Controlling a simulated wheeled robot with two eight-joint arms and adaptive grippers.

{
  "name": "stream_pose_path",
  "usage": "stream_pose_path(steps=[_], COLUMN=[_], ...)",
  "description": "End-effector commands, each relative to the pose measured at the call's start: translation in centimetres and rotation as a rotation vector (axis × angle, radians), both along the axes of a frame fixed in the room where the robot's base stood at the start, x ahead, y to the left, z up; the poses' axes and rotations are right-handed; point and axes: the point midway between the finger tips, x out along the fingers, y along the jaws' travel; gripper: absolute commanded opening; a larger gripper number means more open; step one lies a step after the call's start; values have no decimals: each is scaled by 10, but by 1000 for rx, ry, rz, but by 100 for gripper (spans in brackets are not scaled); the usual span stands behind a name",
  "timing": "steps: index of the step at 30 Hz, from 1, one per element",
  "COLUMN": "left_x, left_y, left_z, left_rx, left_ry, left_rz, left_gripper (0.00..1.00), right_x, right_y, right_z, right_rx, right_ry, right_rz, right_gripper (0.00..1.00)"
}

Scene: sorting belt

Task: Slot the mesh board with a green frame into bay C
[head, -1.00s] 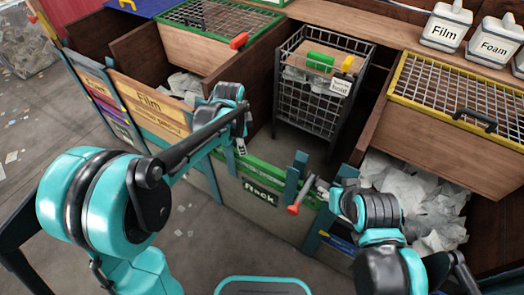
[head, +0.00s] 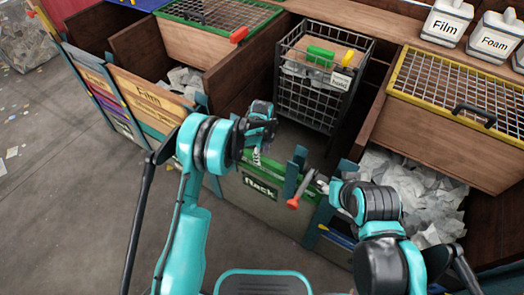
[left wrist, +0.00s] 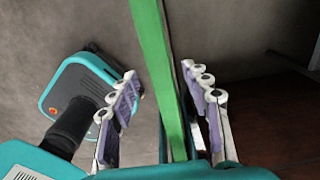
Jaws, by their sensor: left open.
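A mesh board with a green frame (head: 222,14) lies flat over a wooden bay at the back left. A green-topped panel (head: 262,205) labelled "Rack" stands upright in front of me. My left gripper (head: 257,156) is at the green top edge of this panel, left of its middle. In the left wrist view, a green edge (left wrist: 158,70) runs between the open fingers of my left gripper (left wrist: 163,82). No bay C label is readable.
A black wire basket (head: 322,75) with green and yellow items stands behind the panel. A yellow-framed mesh (head: 460,85) covers the right bay, with white scraps (head: 410,190) below. Blue posts (head: 294,172) flank the panel. The floor at left is mostly clear.

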Motion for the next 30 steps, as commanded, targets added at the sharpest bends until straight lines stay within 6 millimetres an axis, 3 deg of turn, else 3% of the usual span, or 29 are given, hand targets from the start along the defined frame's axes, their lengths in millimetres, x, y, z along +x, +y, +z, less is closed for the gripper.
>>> stream_pose_path(steps=[1,6,15,21,25,26,28,30], left_x=[0,0,0,0,0,0,0,0], left_y=[0,0,0,0,0,0,0,0], left_z=[-12,-33,-37,-37,-37,-37,-37,-37], left_rx=[0,0,-1,-1,-1,-1,-1,-1], left_ry=[0,0,-1,-1,-1,-1,-1,-1], left_rz=[0,1,1,2,2,2,2,2], left_gripper=[48,48,48,0,0,18,0,0], right_x=[0,0,0,0,0,0,0,0], right_y=[0,0,0,0,0,0,0,0], right_z=[-6,-14,-14,-14,-14,-14,-14,-14], right_rx=[0,0,0,0,0,0,0,0], right_ry=[0,0,0,0,0,0,0,0], right_rz=[0,0,0,0,0,0,0,0], right_gripper=[48,48,48,48,48,48,48,48])
